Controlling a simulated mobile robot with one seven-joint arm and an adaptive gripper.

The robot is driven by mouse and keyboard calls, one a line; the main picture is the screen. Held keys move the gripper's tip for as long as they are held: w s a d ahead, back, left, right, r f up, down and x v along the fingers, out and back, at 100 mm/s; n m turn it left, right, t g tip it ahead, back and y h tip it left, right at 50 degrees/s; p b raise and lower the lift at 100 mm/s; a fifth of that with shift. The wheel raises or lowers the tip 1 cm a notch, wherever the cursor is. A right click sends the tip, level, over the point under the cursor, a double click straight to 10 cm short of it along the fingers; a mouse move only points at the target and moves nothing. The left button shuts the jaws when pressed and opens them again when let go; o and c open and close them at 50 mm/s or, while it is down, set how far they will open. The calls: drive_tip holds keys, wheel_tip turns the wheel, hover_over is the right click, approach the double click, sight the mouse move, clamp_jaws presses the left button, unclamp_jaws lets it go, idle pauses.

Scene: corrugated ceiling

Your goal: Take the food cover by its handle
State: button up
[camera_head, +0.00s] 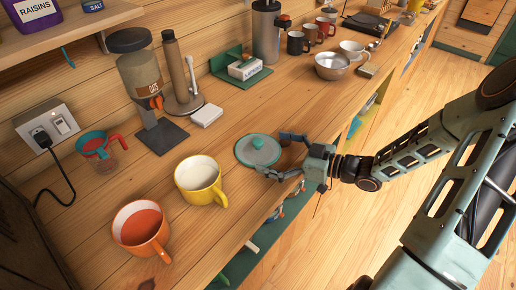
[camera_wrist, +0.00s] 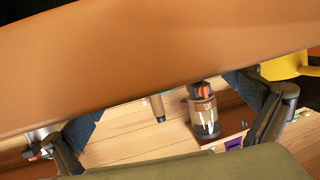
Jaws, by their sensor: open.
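The food cover (camera_head: 247,155) is a round grey-green lid with a teal rim, lying on the wooden counter near its front edge. Its handle (camera_head: 258,142) is a small teal knob on top. My gripper (camera_head: 276,156) is open, low over the counter at the cover's right side. One finger is beyond the cover's right edge and the other is by its near right edge. The handle stands left of the fingertips, not visibly touched. In the wrist view my gripper (camera_wrist: 165,115) shows dark fingers spread apart.
A yellow mug (camera_head: 201,181) and an orange mug (camera_head: 140,228) stand left of the cover.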

sight(260, 148)
drive_tip(key=x, duration=0.4)
drive_tip(key=shift+a+r, duration=0.1)
drive_tip(key=shift+a, duration=0.1)
drive_tip(key=shift+c, duration=0.4)
drive_tip(key=c, duration=0.7)
drive_tip(key=shift+r, duration=0.15)
